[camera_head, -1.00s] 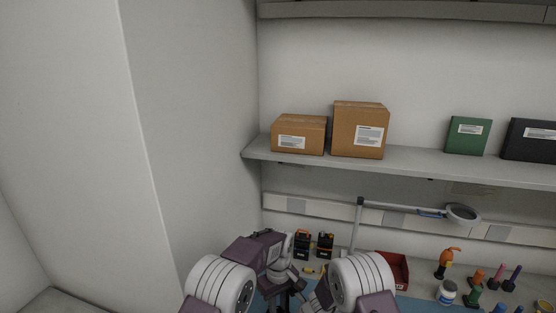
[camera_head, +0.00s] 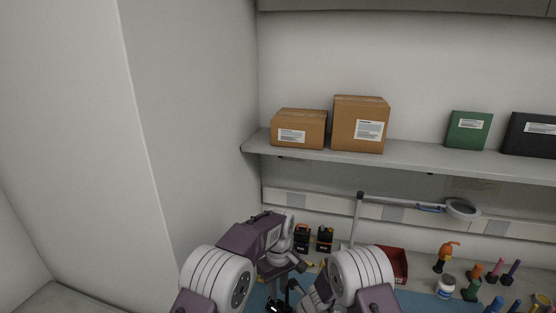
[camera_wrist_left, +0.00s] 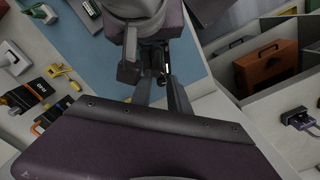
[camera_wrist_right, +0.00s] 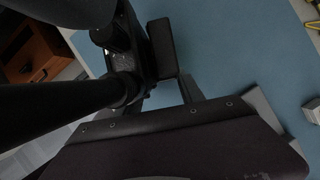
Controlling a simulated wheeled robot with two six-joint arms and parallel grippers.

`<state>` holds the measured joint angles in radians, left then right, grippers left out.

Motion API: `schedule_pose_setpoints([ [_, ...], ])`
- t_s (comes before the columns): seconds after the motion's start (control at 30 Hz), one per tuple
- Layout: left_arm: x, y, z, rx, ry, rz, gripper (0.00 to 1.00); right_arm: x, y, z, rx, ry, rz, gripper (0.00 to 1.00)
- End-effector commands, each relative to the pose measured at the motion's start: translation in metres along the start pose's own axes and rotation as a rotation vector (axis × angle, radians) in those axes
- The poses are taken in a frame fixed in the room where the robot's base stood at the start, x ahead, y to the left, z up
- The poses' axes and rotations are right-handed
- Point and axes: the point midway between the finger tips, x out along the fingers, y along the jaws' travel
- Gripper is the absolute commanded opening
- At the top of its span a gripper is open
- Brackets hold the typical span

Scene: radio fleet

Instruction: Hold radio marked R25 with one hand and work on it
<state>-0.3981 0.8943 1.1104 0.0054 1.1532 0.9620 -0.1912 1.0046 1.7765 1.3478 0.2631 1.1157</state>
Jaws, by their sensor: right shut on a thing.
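A dark handheld radio (camera_wrist_right: 125,58) shows in the right wrist view, with a knob on top and a long black antenna close to the camera. My right gripper (camera_wrist_right: 168,88) is shut on it above the blue mat. In the head view part of this radio (camera_head: 280,307) shows at the bottom edge; its mark cannot be read. My left gripper (camera_wrist_left: 160,85) has its fingers apart; in the head view its wrist is just left of the standing radios. Arm parts and the frame edge hide much of both grippers in the head view.
Two black-and-orange radios (camera_head: 324,239) stand at the back of the bench, also in the left wrist view (camera_wrist_left: 40,90). A red bin (camera_head: 396,264), a magnifier lamp (camera_head: 460,208) and several tools are to the right. Cardboard boxes (camera_head: 358,124) sit on the shelf above.

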Motion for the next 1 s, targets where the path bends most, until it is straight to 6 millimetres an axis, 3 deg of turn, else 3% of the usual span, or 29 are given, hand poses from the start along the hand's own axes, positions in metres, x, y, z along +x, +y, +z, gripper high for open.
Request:
schedule_pose_setpoints([
  [0.43, -0.068, 0.002, -0.001, 0.000, 0.003, 0.007, 0.29, 0.000, 0.002, 0.000, -0.004, 0.001, 0.003, 0.00],
  [0.77, -0.080, 0.001, 0.000, 0.000, 0.000, 0.001, 0.29, 0.000, 0.001, 0.000, -0.002, 0.001, 0.003, 0.00],
  [0.8, -0.080, 0.001, 0.000, 0.000, 0.000, 0.001, 0.29, 0.000, 0.001, 0.000, -0.002, 0.001, 0.002, 0.56],
  [0.87, -0.080, 0.001, 0.000, 0.000, 0.000, 0.001, 0.29, 0.000, 0.001, 0.000, -0.002, 0.000, 0.002, 0.70],
  [1.0, -0.080, 0.000, 0.000, 0.000, 0.000, 0.000, 0.29, 0.000, 0.001, 0.000, -0.001, 0.000, 0.002, 0.70],
])
